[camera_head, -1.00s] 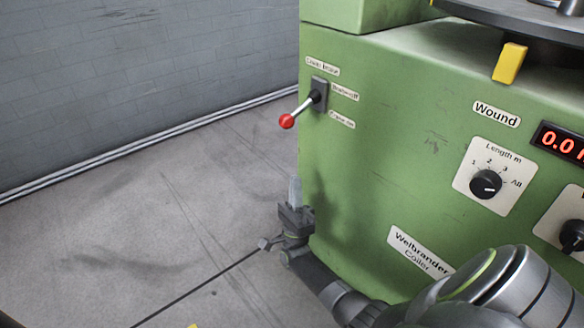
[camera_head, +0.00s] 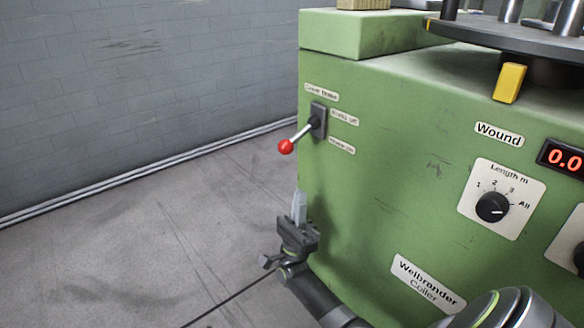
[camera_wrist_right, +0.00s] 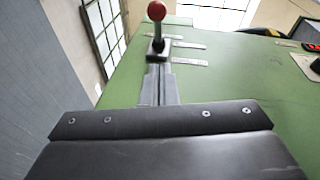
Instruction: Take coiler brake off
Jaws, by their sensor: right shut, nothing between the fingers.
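The coiler brake lever is a metal rod with a red knob (camera_head: 285,147) on a dark switch plate (camera_head: 318,121) at the left of the green coiler's front. In the head view the rod slants down and left from the plate. Small labels sit above it and to its right. My right gripper (camera_head: 299,207) is below the knob, fingers pointing up, shut and empty, apart from the lever. In the right wrist view the shut fingers (camera_wrist_right: 159,86) point toward the lever, whose red knob (camera_wrist_right: 156,11) stands beyond their tips. My left gripper is not in view.
The green coiler (camera_head: 400,190) fills the right side, with a length dial (camera_head: 492,208), a red display (camera_head: 565,160) and a yellow tab (camera_head: 509,83) under the dark turntable. The grey floor to the left is clear, up to a grey wall (camera_head: 140,90).

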